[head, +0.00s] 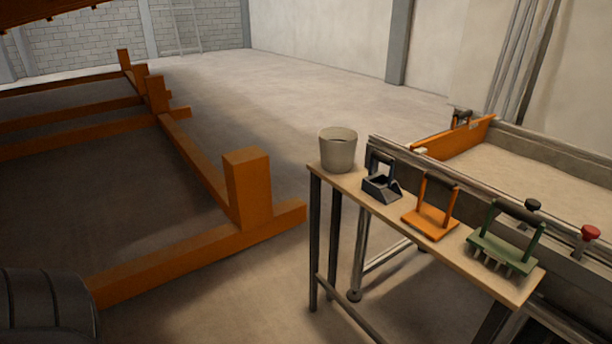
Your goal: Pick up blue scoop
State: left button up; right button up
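The blue scoop (383,187) looks dark blue-grey, with an upright loop handle and an open hollow body. It stands on a narrow wooden-topped table (453,251), between a pale bucket and an orange tool. Nothing touches its handle. Neither of my grippers shows in the head view.
The bucket (338,150) stands at the table's far left end. The orange flat tool (431,217) and a green pronged tool (504,248) stand to the right. Behind is the sandbed (515,178) with a red knob (590,233). An orange frame (248,190) lies left; floor between is clear.

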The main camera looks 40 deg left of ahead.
aim_at(381, 187)
jog(key=z, duration=0.2)
jog(key=k, duration=0.4)
jog(key=u, duration=1.1)
jog(key=i, duration=1.15)
jog(key=z, duration=0.45)
